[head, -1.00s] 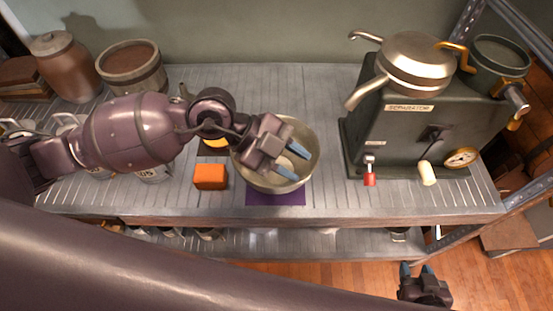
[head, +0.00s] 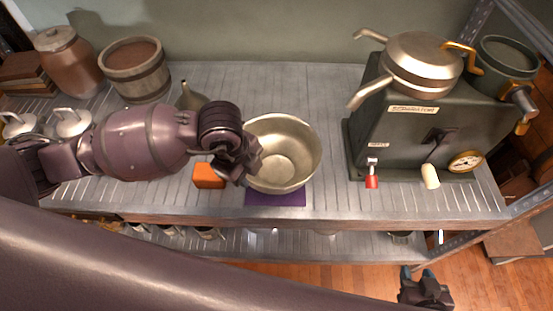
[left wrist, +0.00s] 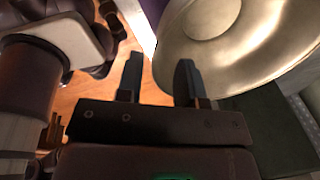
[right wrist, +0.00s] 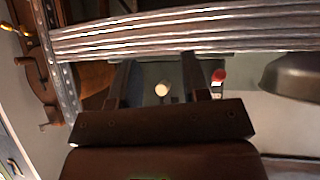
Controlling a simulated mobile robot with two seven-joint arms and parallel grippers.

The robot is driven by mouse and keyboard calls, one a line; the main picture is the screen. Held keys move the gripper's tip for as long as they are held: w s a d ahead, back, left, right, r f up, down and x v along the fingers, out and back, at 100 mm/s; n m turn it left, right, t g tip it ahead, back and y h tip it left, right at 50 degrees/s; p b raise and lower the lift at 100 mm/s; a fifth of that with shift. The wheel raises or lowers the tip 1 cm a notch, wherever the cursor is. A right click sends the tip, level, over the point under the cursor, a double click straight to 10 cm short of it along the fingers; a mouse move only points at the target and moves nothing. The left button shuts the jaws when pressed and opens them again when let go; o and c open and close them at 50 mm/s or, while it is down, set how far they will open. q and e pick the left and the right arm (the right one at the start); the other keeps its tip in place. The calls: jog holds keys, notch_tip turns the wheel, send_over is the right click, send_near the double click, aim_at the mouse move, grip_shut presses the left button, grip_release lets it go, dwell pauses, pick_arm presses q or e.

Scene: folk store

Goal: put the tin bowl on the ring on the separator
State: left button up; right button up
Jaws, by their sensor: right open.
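The tin bowl (head: 290,150) stands upright above a purple mat (head: 275,199) on the metal shelf. The dark green separator (head: 400,125) stands to its right, with a spouted metal top (head: 423,65). A dark round open-topped piece (head: 507,60) sits at its upper right; I cannot tell if this is the ring. My left gripper (head: 250,165) is at the bowl's left rim, its fingertips partly hidden. In the left wrist view its fingers (left wrist: 158,75) are apart, one overlapping the bowl (left wrist: 235,40). My right gripper (head: 418,272) is open and empty below the shelf's front edge.
An orange block (head: 207,176) lies left of the bowl. A wooden tub (head: 134,75) and a brown jar (head: 69,62) stand at the back left. The shelf between the bowl and the separator is clear. A metal rack post (head: 465,232) stands at the right.

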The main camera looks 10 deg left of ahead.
aim_at(255, 186)
pick_arm(q)
jog(key=shift+w+d+f+b, duration=0.15)
jog(key=shift+d+f+b, duration=0.1)
jog(key=shift+f, duration=0.9)
jog(key=shift+w+d+f+b, duration=0.15)
jog(key=shift+f+b, duration=0.15)
jog(key=shift+f, duration=0.85)
jog(key=shift+w+d+f+b, duration=0.15)
jog(key=shift+d+f+b, duration=0.1)
jog(key=shift+f, duration=0.9)
grip_shut()
